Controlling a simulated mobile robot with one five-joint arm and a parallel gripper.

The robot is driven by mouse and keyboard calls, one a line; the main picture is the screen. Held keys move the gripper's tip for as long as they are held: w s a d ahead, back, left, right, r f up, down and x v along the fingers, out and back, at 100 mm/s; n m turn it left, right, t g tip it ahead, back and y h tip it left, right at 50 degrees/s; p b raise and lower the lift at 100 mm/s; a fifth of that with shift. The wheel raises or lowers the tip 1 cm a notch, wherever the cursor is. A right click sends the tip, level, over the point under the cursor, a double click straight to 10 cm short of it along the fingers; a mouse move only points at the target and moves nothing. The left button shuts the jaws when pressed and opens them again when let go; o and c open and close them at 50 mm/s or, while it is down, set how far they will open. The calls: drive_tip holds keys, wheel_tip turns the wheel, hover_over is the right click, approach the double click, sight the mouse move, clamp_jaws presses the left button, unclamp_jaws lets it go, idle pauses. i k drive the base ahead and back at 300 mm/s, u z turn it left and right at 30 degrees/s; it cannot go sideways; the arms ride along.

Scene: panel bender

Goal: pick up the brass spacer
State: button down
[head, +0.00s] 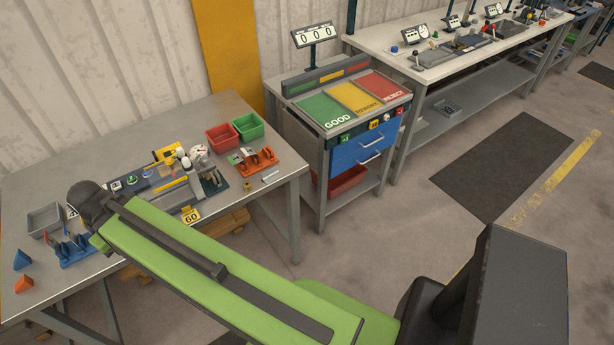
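A small brass-coloured cylinder, which looks like the brass spacer (247,186), stands on the grey workbench (262,110) near its right front edge. It is below the orange rack and left of a small white strip, apart from both. My green arm reaches from the lower right across the front of the bench, with its dark end joint over the bench's left part. My gripper itself does not show, so I cannot tell its state or what it holds. The arm hides part of the bench's front edge.
An orange rack (262,161), a red bin (220,138) and a green bin (248,126) are near the spacer. A press-like fixture (208,172) and a yellow "60" tag (191,215) stand to its left. A blue rack (72,250) and grey tray (46,219) are at the left.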

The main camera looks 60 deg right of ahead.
sight(248, 187)
drive_tip(key=z, duration=1.35)
drive_tip(key=i, duration=1)
drive_tip(key=u, duration=0.05)
